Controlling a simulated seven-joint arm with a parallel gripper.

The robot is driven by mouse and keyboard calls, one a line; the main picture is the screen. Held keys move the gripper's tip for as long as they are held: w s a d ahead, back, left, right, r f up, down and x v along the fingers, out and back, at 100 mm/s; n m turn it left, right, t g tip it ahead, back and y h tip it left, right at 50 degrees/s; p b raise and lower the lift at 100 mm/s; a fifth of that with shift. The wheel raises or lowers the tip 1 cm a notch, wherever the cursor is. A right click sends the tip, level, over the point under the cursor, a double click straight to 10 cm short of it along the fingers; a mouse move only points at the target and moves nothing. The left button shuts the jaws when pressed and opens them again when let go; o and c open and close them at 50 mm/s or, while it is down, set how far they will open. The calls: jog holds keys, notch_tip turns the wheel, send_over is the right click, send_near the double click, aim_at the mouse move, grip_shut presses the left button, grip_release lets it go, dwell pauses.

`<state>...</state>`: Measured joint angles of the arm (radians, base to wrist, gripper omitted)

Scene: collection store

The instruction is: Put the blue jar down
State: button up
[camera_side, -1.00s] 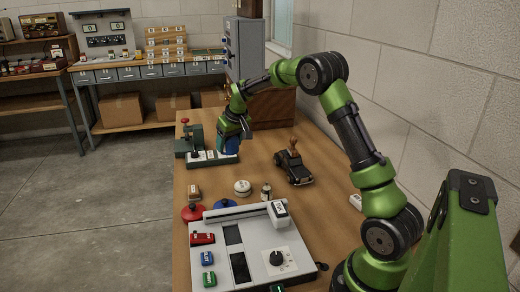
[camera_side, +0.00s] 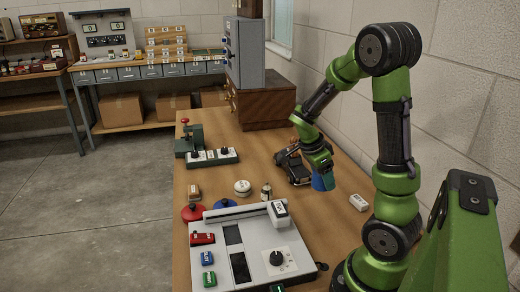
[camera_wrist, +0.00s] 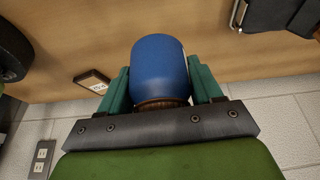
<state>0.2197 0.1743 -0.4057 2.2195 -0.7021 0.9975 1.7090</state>
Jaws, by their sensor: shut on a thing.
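The blue jar (camera_side: 322,181) is between the fingers of my gripper (camera_side: 320,170), in front of the toy car in the side view. In the wrist view the blue jar (camera_wrist: 160,70) fills the space between the two green fingers of my gripper (camera_wrist: 159,88), which are shut on it. A brown band shows at the jar's end nearest the gripper. I cannot tell whether the jar touches the wooden table (camera_side: 275,215) or hangs just above it.
A dark toy car (camera_side: 293,165) stands close beside the jar, to its left. A white labelled block (camera_side: 358,202) lies to the right. The grey control panel (camera_side: 225,265) is in front. A green switch unit (camera_side: 205,155) and a wooden cabinet (camera_side: 262,105) stand farther back.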

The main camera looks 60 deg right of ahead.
jog(key=m, duration=0.1)
jog(key=s+m, duration=0.1)
jog(key=s+m+g+y, duration=0.1)
jog(key=shift+s+a+f, duration=0.15)
jog(key=shift+a+f, duration=0.15)
jog(key=shift+f+m, duration=0.35)
jog(key=shift+m, duration=0.25)
notch_tip(320, 180, down, 7)
jog(key=shift+f, duration=0.15)
jog(key=shift+f, duration=0.1)
jog(key=o, duration=1.1)
jog(key=shift+o, duration=0.2)
